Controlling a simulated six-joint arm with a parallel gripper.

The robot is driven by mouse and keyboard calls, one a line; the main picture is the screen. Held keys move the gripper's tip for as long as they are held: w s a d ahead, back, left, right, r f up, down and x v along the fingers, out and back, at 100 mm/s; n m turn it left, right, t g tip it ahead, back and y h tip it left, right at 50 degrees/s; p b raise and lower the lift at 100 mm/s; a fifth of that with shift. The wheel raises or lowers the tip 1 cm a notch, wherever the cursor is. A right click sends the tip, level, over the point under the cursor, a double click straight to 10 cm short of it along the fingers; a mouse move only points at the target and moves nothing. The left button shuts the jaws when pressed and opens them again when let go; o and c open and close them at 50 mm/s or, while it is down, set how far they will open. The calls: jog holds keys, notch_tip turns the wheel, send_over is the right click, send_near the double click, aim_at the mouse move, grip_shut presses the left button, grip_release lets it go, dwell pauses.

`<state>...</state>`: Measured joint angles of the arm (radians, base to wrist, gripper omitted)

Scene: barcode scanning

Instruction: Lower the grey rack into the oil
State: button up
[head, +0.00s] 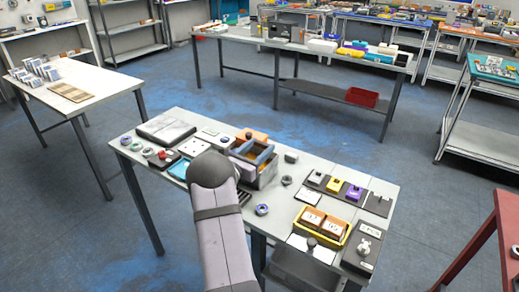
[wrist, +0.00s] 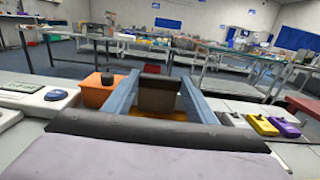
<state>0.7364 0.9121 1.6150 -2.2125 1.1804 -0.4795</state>
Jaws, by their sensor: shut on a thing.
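My gripper (wrist: 157,92) is shut on a dark grey upright piece, which I take to be the grey rack (wrist: 159,97), between its two blue-grey fingers. An amber-yellow surface (wrist: 160,116), perhaps the oil, shows just below the rack; my arm hides its near side. I cannot tell whether the rack touches it. In the head view my gripper (head: 252,151) is over an open grey box (head: 267,176) at the middle of the bench, and my arm hides part of the box.
An orange block with a black knob (wrist: 104,90) stands close left of my gripper. Yellow and purple blocks (head: 354,192) sit on a dark strip to the right. A yellow tray (head: 297,226) is nearer the front right. The bench (head: 285,202) is crowded around the box.

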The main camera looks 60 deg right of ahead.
jog(key=shift+f, duration=0.35)
jog(key=o, duration=1.5)
jog(key=shift+r, duration=0.15)
jog(key=shift+a+b, duration=1)
jog(key=shift+a, duration=2.7)
